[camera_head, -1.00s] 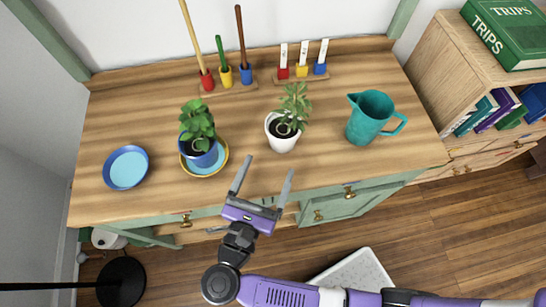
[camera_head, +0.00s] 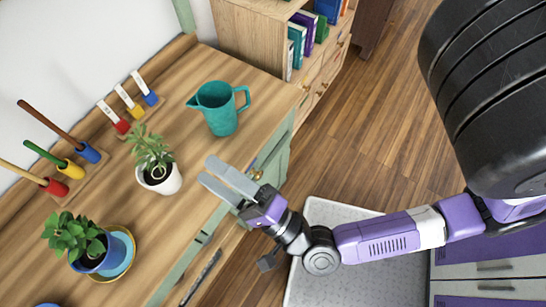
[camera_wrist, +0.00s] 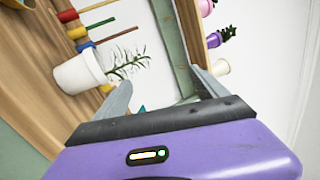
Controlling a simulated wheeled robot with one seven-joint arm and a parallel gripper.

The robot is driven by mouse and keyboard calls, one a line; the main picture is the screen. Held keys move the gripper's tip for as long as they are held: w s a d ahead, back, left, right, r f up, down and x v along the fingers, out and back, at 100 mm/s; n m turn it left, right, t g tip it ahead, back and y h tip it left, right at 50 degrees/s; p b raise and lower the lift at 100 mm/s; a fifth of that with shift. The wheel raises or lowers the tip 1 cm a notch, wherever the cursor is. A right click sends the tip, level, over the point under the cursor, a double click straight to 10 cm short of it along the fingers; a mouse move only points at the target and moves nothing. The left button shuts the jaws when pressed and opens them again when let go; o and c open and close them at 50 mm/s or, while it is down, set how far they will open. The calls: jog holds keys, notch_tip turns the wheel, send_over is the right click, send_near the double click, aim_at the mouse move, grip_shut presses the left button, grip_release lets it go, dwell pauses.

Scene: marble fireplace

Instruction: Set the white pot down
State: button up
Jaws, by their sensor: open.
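The white pot (camera_head: 167,182) holds a leafy green plant and stands upright on the wooden counter (camera_head: 188,150). In the wrist view the white pot (camera_wrist: 76,74) appears tipped by the camera's angle, left of the fingers. My gripper (camera_head: 207,173) is open and empty, with its two fingers pointing toward the pot from the counter's front edge. The fingers look apart from the pot. In the wrist view my gripper (camera_wrist: 160,84) has nothing between its fingers.
A teal pitcher (camera_head: 216,108) stands behind the gripper on the counter. A blue pot (camera_head: 101,250) with a plant sits on a blue and yellow saucer (camera_head: 122,267). Coloured holders (camera_head: 68,170) with sticks line the back. Bare counter lies between pot and pitcher.

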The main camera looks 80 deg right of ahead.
jog(key=s+f+n+g+y, duration=0.1)
jog(key=s+n+g+y, duration=0.2)
jog(key=s+n, duration=0.3)
jog(key=s+f+n+g+y, duration=0.1)
jog(key=s+n+g+y, duration=0.2)
jog(key=n, duration=1.3)
jog(key=s, duration=0.2)
jog(key=shift+s+d+f+g, duration=0.2)
jog(key=shift+s+d+g, duration=0.1)
jog(key=shift+s+g, duration=0.1)
